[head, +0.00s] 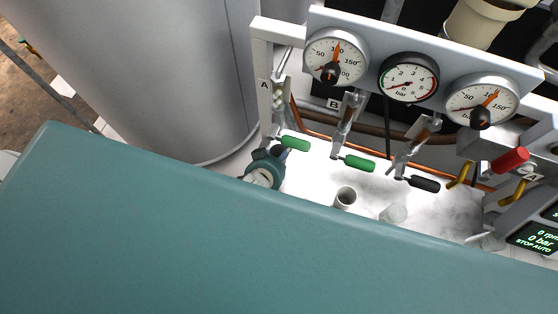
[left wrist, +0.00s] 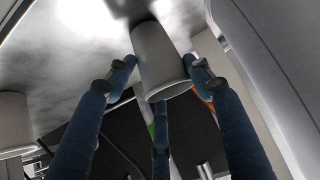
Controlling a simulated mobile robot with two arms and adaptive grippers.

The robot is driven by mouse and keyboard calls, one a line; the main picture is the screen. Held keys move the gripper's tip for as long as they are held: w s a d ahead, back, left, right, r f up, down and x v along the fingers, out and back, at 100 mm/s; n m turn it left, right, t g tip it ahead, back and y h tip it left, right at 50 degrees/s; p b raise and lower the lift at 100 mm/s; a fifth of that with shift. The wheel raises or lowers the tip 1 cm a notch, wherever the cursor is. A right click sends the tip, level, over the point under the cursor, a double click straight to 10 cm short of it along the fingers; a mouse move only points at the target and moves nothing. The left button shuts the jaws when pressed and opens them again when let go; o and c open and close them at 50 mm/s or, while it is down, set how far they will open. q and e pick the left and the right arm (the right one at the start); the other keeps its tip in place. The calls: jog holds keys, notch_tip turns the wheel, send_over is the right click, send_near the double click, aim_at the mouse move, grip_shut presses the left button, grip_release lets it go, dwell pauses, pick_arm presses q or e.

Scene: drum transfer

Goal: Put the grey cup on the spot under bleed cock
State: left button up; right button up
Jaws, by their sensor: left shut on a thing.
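My left gripper (head: 283,153) is beside the tank at the left end of the white surface, below the valve marked A. In the left wrist view its blue fingers (left wrist: 162,80) are shut around the grey cup (left wrist: 160,52). The cup is hidden in the head view behind my gripper. Valves with two green handles (head: 359,163) and one black handle (head: 424,184) hang under the gauges; I cannot tell which is the bleed cock. The spot is not clearly visible. My right gripper is not in view.
A second greyish cup (head: 344,198) stands upright to the right, also at the edge of the left wrist view (left wrist: 12,122). A large grey tank (head: 150,70) stands left. A teal surface hides the lower head view.

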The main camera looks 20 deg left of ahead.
pick_arm(q)
jog(key=shift+f, duration=0.1)
jog(key=shift+c, duration=0.2)
jog(key=o, duration=0.9)
jog(key=shift+f, duration=0.1)
jog(key=p+v, duration=0.1)
jog(key=v, duration=1.1)
jog(key=shift+p, duration=0.3)
